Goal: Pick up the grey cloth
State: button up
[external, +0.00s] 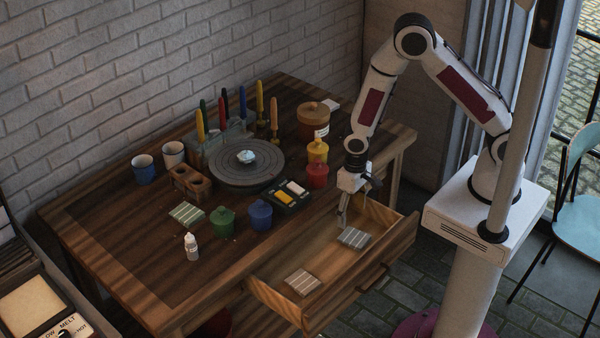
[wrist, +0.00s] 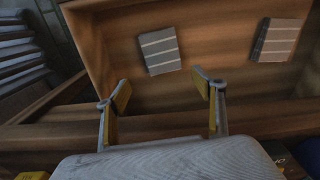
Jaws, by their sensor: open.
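A grey folded cloth with pale stripes (external: 354,237) lies in the open drawer at the right. In the wrist view a grey striped cloth (wrist: 160,50) lies flat on the drawer floor, just beyond my fingertips; it seems to be the same one. My gripper (external: 343,215) points down over the drawer's inner side, next to this cloth. In the wrist view my gripper (wrist: 163,90) has its fingers wide apart with nothing between them. The fingers appear apart from the cloth. A second striped cloth (external: 302,281), paler and browner, lies farther left in the drawer.
The drawer (external: 400,243) has raised wooden walls. A greenish striped cloth (external: 186,213) lies on the table. Near my arm stand a red jar (external: 317,175), a yellow jar (external: 317,151) and a paint box (external: 290,194). A turntable (external: 225,167) sits mid-table.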

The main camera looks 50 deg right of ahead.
aim_at(349, 232)
jog(key=shift+f, duration=1.15)
jog(key=shift+f, duration=0.1)
jog(key=shift+s+a+f, duration=0.1)
jog(key=shift+f, duration=0.65)
jog(key=shift+s+a+f, duration=0.1)
jog(key=shift+f, duration=1.65)
jog(key=c, duration=1.1)
